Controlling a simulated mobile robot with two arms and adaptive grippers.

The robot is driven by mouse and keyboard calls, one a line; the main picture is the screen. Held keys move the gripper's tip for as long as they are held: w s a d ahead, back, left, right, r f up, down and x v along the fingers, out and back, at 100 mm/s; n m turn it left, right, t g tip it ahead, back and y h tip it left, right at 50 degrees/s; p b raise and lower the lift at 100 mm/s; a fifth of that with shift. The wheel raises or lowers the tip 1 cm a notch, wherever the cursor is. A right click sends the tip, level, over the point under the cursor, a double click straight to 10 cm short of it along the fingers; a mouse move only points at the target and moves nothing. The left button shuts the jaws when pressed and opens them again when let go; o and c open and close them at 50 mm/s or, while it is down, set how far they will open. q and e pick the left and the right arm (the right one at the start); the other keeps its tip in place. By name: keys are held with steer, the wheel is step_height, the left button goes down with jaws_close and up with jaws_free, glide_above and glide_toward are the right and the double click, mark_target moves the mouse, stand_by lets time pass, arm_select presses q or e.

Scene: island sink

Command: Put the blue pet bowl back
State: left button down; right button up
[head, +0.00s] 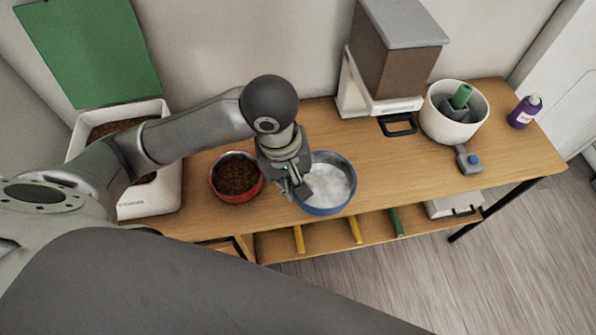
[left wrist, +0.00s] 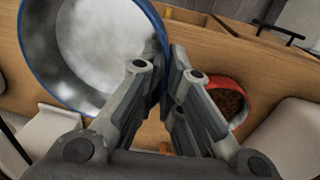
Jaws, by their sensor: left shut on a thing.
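The blue pet bowl (head: 328,211), holding a white, cloudy content, is at the front edge of the wooden table, right of a red bowl (head: 224,193) of brown kibble. My left gripper (head: 299,187) is shut on the blue bowl's left rim, pointing down. In the left wrist view, the fingers (left wrist: 174,82) pinch the rim of the blue bowl (left wrist: 38,80), and the red bowl (left wrist: 238,92) is on the other side. I cannot tell whether the blue bowl touches the tabletop. My right gripper is not in view.
A white bin (head: 165,196) with an open green lid (head: 90,50) stands at the left. A brown and white dispenser (head: 395,60), a white pot (head: 447,125) and a purple bottle (head: 524,112) stand to the right. Bare tabletop (head: 400,165) lies right of the blue bowl.

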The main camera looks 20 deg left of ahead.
arm_select(q)
steer(key=w+a+f, duration=0.1)
steer(key=w+f, duration=0.1)
steer(key=w+a+f, duration=0.1)
steer(key=w+f, duration=0.1)
steer(key=w, duration=0.1)
steer(key=w+a+f+p, duration=0.1)
steer(key=w+f, duration=0.1)
steer(key=f, duration=0.1)
steer(key=shift+w+a, duration=0.35)
step_height(320, 180, down, 3)
steer(key=shift+w+p, duration=0.15)
steer(key=shift+p, duration=0.5)
steer(key=shift+f, duration=0.25)
steer(key=shift+a+f, duration=0.1)
steer(key=shift+f, duration=0.15)
steer(key=c, duration=1.6)
jaws_free()
